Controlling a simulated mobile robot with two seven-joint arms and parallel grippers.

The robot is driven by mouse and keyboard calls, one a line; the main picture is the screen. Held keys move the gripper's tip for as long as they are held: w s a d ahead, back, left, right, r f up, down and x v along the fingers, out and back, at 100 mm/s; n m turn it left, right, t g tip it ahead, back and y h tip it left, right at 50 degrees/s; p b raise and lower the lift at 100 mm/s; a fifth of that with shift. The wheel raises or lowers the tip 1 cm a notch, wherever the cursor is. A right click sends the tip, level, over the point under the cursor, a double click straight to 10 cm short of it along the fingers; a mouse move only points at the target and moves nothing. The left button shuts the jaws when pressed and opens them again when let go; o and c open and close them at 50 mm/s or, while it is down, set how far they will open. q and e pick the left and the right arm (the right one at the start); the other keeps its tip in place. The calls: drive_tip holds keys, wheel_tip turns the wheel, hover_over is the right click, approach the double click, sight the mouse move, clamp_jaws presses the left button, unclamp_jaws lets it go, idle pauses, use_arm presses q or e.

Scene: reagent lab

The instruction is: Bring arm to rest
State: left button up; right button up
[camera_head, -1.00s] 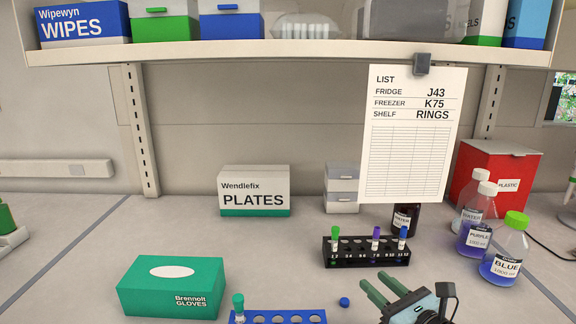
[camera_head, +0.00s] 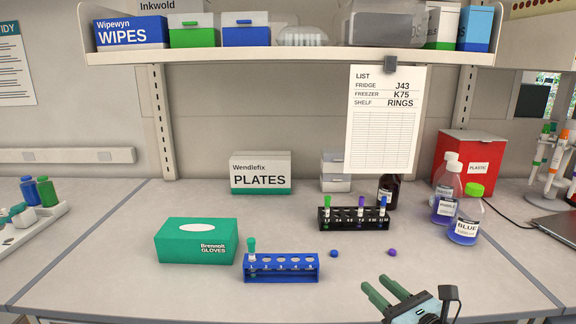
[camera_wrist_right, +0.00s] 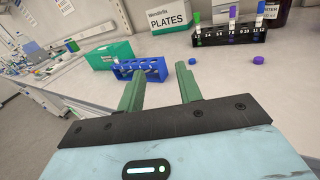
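My right gripper (camera_head: 388,290) is at the lower right of the head view, over the front of the bench. Its two green fingers are apart with nothing between them, and the right wrist view (camera_wrist_right: 160,88) shows the same gap. My left gripper is in neither view. A black tube rack (camera_head: 352,223) with green, purple and blue capped tubes stands behind the right gripper. A blue rack (camera_head: 282,272) with one teal-capped tube stands to the gripper's left. A blue cap (camera_head: 334,253) and a purple cap (camera_head: 392,252) lie loose on the bench.
A green glove box (camera_head: 196,243) stands at the left, and a plates box (camera_head: 261,174) at the back. Several bottles, among them one labelled blue (camera_head: 465,225), stand at the right by a red box (camera_head: 468,160). The bench front between the blue rack and the gripper is clear.

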drive_tip(key=s+a+f+m+g+h, duration=0.1)
drive_tip(key=s+f+m+g+h, duration=0.1)
drive_tip(key=s+f+m, duration=0.65)
drive_tip(key=s+a+f+m+g+h, duration=0.1)
drive_tip(key=s+f+m, duration=0.4)
drive_tip(key=f+m, duration=0.7)
drive_tip(key=s+d+f+m+g+h, duration=0.1)
drive_tip(key=s+f+m+g, duration=0.1)
drive_tip(key=s+f+m, duration=0.4)
drive_tip(key=s+d+f+m+g+h, duration=0.2)
drive_tip(key=s+f+m, duration=0.4)
drive_tip(key=s+m, duration=0.6)
drive_tip(key=s, duration=0.4)
drive_tip(key=shift+d+f+p, duration=0.3)
drive_tip(key=shift+f+p, duration=0.05)
drive_tip(key=shift+f, duration=0.05)
